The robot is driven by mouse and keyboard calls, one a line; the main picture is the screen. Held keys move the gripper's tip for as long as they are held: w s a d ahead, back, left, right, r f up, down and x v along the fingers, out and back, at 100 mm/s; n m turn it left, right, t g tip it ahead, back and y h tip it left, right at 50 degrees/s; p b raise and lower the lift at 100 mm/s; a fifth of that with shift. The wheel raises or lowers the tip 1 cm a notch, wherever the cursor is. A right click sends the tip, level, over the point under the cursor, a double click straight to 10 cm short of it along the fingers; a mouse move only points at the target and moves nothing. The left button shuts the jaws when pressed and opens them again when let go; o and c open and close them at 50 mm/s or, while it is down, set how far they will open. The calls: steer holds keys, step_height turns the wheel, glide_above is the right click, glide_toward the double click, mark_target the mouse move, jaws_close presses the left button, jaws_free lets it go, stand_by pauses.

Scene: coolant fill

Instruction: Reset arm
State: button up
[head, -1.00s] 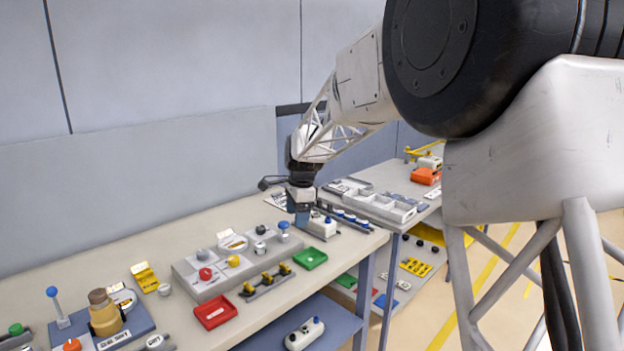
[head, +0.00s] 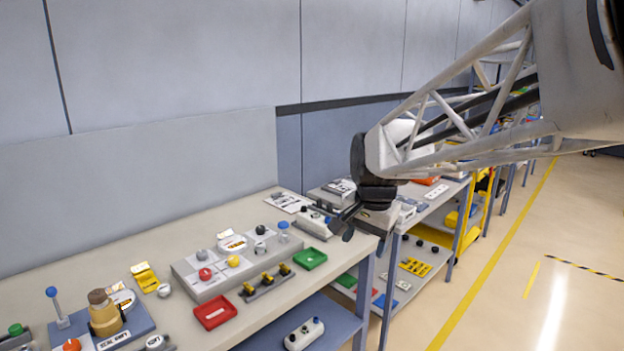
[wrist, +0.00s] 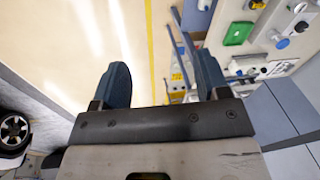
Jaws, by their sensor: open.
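My gripper (wrist: 160,85) shows in the wrist view with two dark blue fingers spread wide apart and nothing between them. In the head view my gripper (head: 350,226) hangs by the right end of the near workbench (head: 235,215), partly hidden behind my wrist. Past the fingers, the wrist view shows the floor, a yellow floor line, and the bench with a green tray (wrist: 238,33) to the right.
A white box (head: 313,222) stands near the gripper. Open floor (head: 540,260) lies right.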

steer(key=s+d+f+n, duration=0.2)
steer(key=s, duration=0.6)
steer(key=s+d+f+n, duration=0.2)
steer(key=s+d, duration=0.1)
steer(key=s, duration=0.5)
steer(key=s+d+f+n+h, duration=0.1)
steer(key=s+d+f+n, duration=0.1)
steer(key=s, duration=0.7)
steer(key=shift+d+n+t, duration=0.3)
steer(key=shift+d+t, duration=0.1)
steer(key=shift+w, duration=0.2)
steer(key=shift+c, duration=0.3)
